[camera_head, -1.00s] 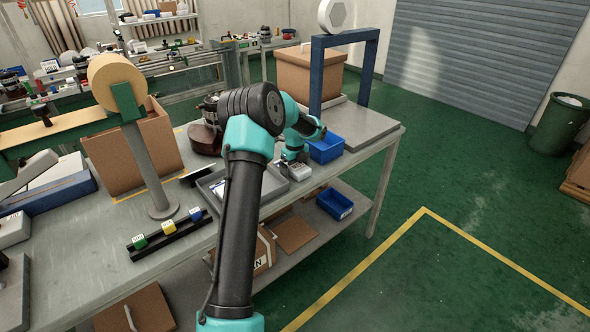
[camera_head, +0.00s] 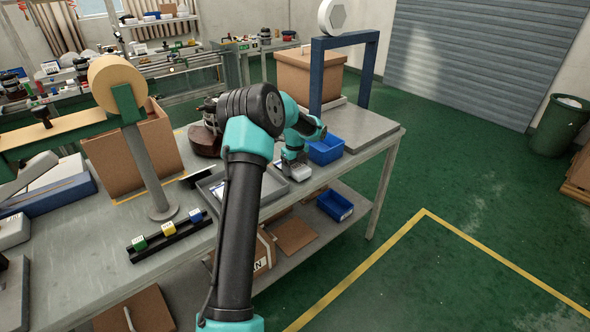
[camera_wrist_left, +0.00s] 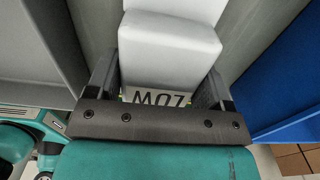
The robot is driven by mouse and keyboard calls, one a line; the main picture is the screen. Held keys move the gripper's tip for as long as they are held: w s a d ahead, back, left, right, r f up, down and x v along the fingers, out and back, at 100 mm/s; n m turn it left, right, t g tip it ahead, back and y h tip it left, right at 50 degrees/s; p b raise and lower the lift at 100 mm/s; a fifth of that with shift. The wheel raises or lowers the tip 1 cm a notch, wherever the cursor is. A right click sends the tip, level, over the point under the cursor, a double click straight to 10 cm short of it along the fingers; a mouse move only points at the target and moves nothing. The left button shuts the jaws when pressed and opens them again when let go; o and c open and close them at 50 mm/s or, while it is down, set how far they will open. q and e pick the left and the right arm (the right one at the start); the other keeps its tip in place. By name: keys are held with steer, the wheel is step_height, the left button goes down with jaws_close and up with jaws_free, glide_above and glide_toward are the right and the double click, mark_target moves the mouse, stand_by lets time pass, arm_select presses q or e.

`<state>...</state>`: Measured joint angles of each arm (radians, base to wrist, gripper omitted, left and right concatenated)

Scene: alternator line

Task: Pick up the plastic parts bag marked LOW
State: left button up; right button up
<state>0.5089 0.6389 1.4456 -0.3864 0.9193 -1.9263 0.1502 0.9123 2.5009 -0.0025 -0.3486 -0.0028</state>
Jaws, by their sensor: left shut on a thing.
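The white plastic parts bag (camera_wrist_left: 172,45) fills the middle of the left wrist view. Its label reads LOW, upside down in that view, and is partly covered by the gripper's edge. My left gripper (camera_wrist_left: 160,88) is shut on the bag, with one dark finger on each side. In the head view the gripper (camera_head: 293,160) points down at the bag (camera_head: 297,178), between the grey tray and the blue bin. I cannot tell whether the bag touches the table. My right gripper is not in view.
The grey tray (camera_head: 210,185) is left of the bag, partly behind my arm. A blue bin (camera_head: 325,150) is close on the right. A blue frame (camera_head: 316,80) and a cardboard box (camera_head: 308,75) stand behind. Another blue bin (camera_head: 335,206) is on the lower shelf.

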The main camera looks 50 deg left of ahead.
arm_select(q)
step_height(320, 180, up, 9)
steer(key=shift+r, duration=0.15)
stand_by(0.8)
